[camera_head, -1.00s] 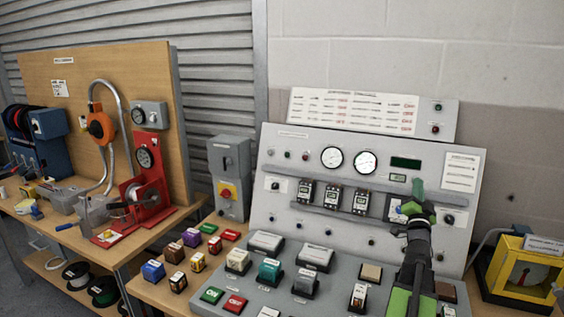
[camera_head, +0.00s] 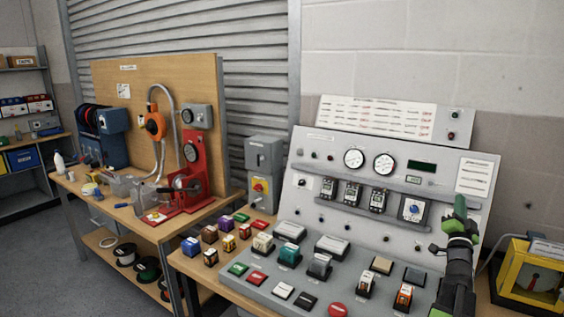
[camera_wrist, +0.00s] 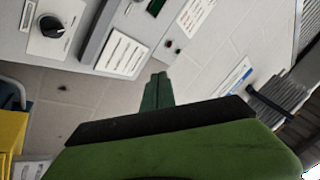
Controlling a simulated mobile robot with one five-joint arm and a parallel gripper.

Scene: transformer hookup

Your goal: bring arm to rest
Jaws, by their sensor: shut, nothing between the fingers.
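My gripper (camera_head: 461,207) is at the right side of the grey control panel (camera_head: 330,153) in the head view, its green fingers pointing up. It is shut and empty. It stands in front of the panel's right part and hides some of it. In the wrist view the closed green fingers (camera_wrist: 157,91) point toward the pale wall, with the panel's edge at the upper left. I cannot tell the exact gap between my gripper and the panel face.
A yellow box (camera_head: 531,272) stands close on the right of my arm. Several coloured blocks and buttons cover the sloped desk. A wooden bench (camera_head: 122,213) with a red winding device (camera_head: 190,178) stands at the left. Grey floor shows at lower left.

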